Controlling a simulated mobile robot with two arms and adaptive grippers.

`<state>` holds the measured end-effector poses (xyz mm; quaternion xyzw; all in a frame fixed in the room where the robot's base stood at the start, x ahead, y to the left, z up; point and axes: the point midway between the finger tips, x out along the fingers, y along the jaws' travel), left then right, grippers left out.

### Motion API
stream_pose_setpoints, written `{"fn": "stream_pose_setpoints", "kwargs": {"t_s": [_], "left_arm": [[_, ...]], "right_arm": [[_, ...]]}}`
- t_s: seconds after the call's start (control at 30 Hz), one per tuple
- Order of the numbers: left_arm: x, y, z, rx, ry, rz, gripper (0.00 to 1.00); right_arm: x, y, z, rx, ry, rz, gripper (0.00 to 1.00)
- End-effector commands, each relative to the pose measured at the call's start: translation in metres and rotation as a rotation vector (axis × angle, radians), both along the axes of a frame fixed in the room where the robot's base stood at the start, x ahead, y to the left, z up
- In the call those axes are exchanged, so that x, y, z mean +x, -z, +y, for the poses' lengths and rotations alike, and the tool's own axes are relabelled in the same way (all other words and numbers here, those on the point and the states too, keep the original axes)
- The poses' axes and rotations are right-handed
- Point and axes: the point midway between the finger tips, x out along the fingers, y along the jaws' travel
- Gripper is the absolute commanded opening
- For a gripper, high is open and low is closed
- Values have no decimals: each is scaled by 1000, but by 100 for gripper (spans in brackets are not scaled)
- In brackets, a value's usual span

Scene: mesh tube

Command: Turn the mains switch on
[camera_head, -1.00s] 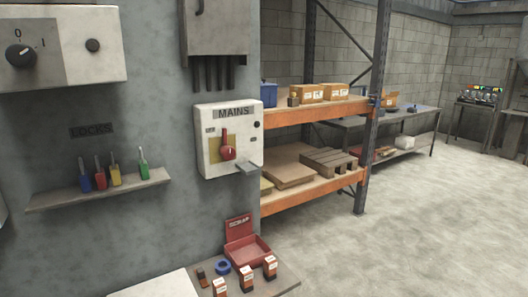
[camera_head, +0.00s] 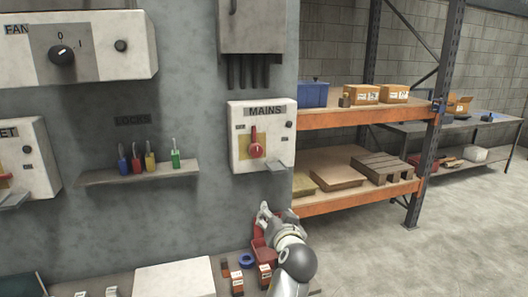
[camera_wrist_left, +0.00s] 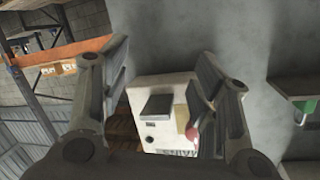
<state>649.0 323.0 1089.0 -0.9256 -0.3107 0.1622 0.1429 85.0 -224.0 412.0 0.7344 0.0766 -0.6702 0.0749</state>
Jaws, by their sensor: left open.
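The mains switch is a white box (camera_head: 262,165) labelled MAINS on the grey wall, with a red handle (camera_head: 256,148) on a yellow plate. The handle points upward in the head view. A grey tab sticks out at the box's lower right. My left gripper (camera_head: 264,208) is just below the box, apart from it. In the left wrist view the open, empty fingers (camera_wrist_left: 162,85) face the box (camera_wrist_left: 147,80), which appears upside down. The right-hand finger partly hides the red handle (camera_wrist_left: 191,131). My right gripper is in neither current view.
A FAN switch box (camera_head: 100,50) is at upper left, with another box (camera_head: 30,155) below it. A ledge (camera_head: 140,173) carries several coloured locks. Orange shelving (camera_head: 340,195) stands right of the wall. Below my gripper, a red bin (camera_head: 262,250) and small boxes sit on a bench.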

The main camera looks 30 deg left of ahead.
Motion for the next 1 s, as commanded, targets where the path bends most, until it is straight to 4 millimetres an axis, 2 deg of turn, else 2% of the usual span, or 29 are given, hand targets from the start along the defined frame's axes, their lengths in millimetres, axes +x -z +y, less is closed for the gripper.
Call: {"fn": "stream_pose_setpoints", "kwargs": {"t_s": [0.03,0.1,0.2,0.3,0.47,0.8,1.0], "left_arm": [[1,-41,6,6,-42,-71,56],[-4,-83,15,18,-95,-144,56],[-12,-123,23,27,-152,-216,56],[-18,-144,28,30,-184,-254,56],[-13,-152,37,36,-195,-263,56],[27,-153,84,36,-194,-261,56],[44,-151,103,35,-192,-262,56]], "right_arm": [[0,-1,1,1,-1,-1,52],[0,-1,0,0,-1,0,52],[0,-1,-4,-5,-3,-1,52],[1,-1,-10,-11,-3,-1,52],[1,-6,-14,-17,0,-2,52],[1,-28,-14,-16,0,-1,52],[1,-36,-11,-14,1,-2,52]]}}
